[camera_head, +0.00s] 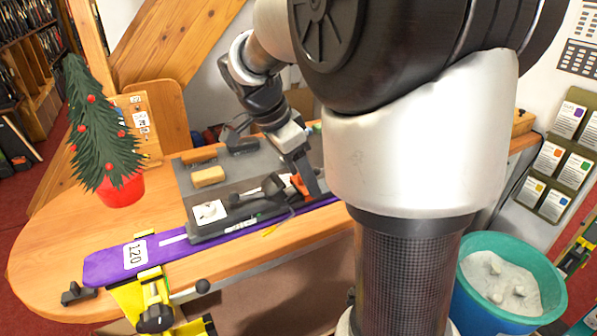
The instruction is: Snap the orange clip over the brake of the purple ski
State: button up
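The purple ski (106,267) lies along the front of the wooden bench, with a white "120" label near its left end. A dark binding (240,216) sits on its right part, with black levers standing up. The brake cannot be told apart clearly from these dark parts. My gripper (305,184) reaches down from above at the right end of the binding. The orange clip (298,183) shows right beside its dark finger, just above the ski. My gripper's other finger is not clearly seen, so I cannot tell whether it holds the clip.
A grey mat (185,178) behind the ski carries a tan block (208,176) and a dark brush-like item (243,146). A small Christmas tree (102,130) in a red pot stands at left. A yellow vise (152,296) is at the front edge. A teal bucket (478,312) stands at right.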

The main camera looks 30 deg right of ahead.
jog(key=shift+f+b, duration=0.8)
jog(key=shift+f, duration=0.15)
jog(key=o, duration=1.7)
jog(key=shift+r, duration=0.1)
jog(key=shift+r, duration=0.15)
jog(key=shift+r+p, duration=3.2)
jog(key=shift+r, duration=1.65)
